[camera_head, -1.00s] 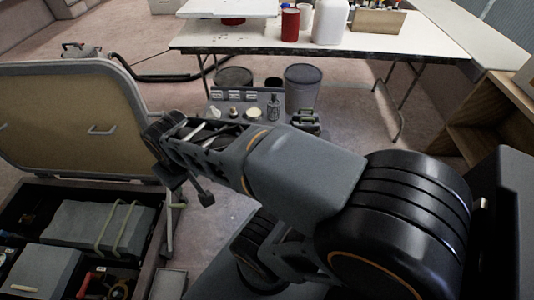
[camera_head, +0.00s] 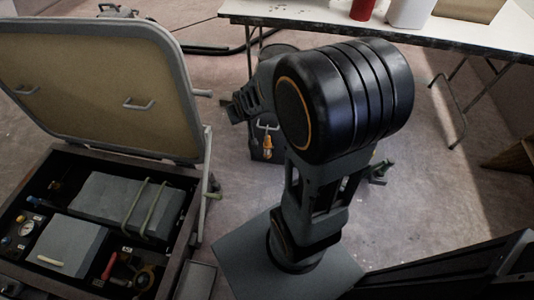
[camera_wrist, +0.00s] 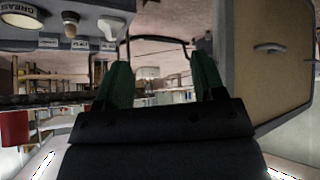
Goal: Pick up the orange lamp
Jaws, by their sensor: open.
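The orange lamp (camera_head: 267,146) shows in the head view as a small orange shape below a pale hook, against a dark box just left of my arm. I cannot clearly pick it out in the wrist view. My gripper (camera_wrist: 160,78) is open in the wrist view, with its two green fingers apart. A dark curved bar (camera_wrist: 155,40) shows beyond and between the fingertips; I cannot tell what it belongs to. In the head view my arm's large joint hides part of the area around the lamp.
An open case (camera_head: 205,172) with grey blocks and tools stands at left, its tan lid (camera_head: 105,85) raised. A white table (camera_head: 460,30) stands at the back. A can marked GREASE (camera_wrist: 20,14) shows in the wrist view. Bare floor (camera_head: 430,190) lies at right.

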